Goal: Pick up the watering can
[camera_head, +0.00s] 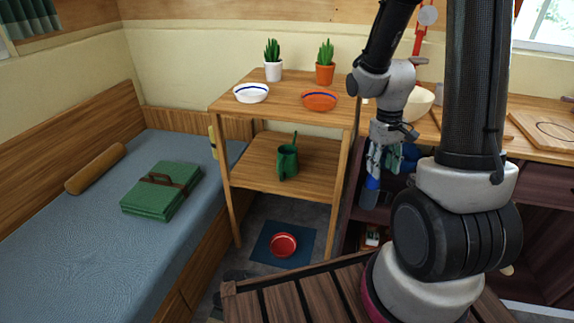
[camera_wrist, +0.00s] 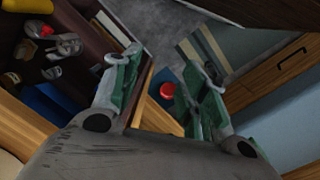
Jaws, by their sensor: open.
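A green watering can (camera_head: 287,162) stands upright on the lower shelf of a wooden shelf unit (camera_head: 255,150), in the middle of the head view. Its thin spout or handle sticks up at the top. My gripper (camera_head: 382,165) hangs down to the right of the shelf unit, apart from the can. In the wrist view my gripper (camera_wrist: 160,92) shows two spread fingers with green pads and nothing between them. I cannot make out the can in the wrist view.
The top shelf holds two potted cacti, a white bowl (camera_head: 251,93) and an orange bowl (camera_head: 319,100). A red bowl (camera_head: 284,245) sits on a blue mat (camera_head: 262,236) on the floor, below the shelf. A bed (camera_head: 60,235) stands at left, a counter (camera_head: 480,125) at right.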

